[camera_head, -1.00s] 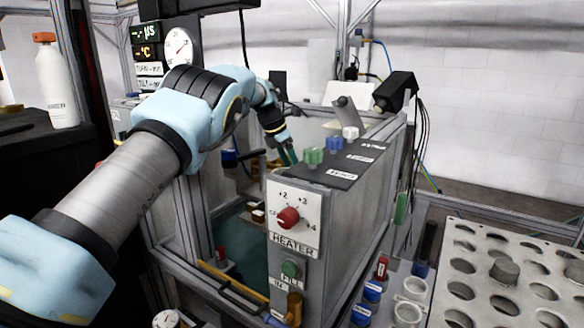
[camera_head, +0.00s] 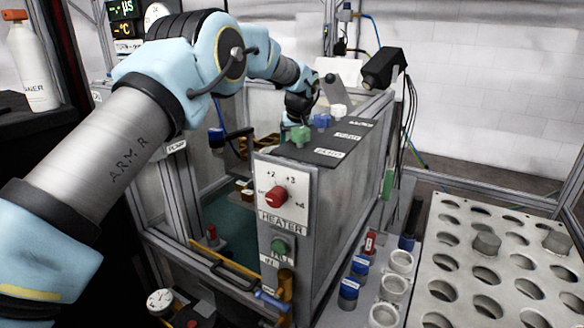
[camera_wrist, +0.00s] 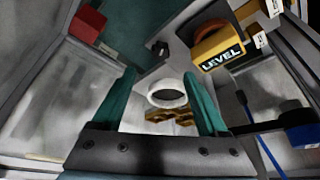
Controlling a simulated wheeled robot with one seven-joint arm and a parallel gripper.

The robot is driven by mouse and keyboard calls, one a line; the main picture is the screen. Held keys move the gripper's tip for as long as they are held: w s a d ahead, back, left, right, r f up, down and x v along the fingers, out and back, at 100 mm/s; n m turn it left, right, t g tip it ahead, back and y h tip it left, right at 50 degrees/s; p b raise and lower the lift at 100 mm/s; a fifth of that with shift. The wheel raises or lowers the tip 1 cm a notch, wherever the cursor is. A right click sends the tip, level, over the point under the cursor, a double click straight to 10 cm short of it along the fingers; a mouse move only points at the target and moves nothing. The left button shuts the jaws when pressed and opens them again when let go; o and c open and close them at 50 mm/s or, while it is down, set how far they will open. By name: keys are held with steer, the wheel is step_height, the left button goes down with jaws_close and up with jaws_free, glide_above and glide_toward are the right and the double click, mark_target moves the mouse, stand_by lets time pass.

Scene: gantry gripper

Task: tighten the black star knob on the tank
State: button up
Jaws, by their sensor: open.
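The tank (camera_head: 340,205) is a grey-walled box with a teal floor, left of centre in the head view. I cannot clearly single out the black star knob. A small dark knobby part (camera_wrist: 160,48) shows beyond my fingertips in the wrist view; I cannot tell if it is the knob. My gripper (camera_wrist: 160,88) is open, with teal fingers spread and nothing gripped. A white ring (camera_wrist: 167,98) and a brass-coloured part (camera_wrist: 172,117) show between and beyond the fingers. In the head view my wrist is over the tank, behind the green knob (camera_head: 300,136), and the fingertips are hidden.
Blue (camera_head: 321,121) and white (camera_head: 339,111) knobs line the tank's top panel. A red heater dial (camera_head: 276,196) is on its front. A yellow LEVEL block (camera_wrist: 218,45) and red block (camera_wrist: 87,22) flank the wrist view. A perforated rack (camera_head: 455,275) stands at right.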

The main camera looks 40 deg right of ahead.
steer(key=p+x, duration=0.2)
steer(key=x, duration=0.7)
steer(key=shift+w+f+p, duration=0.1)
steer(key=shift+f+p, duration=0.25)
jaws_close()
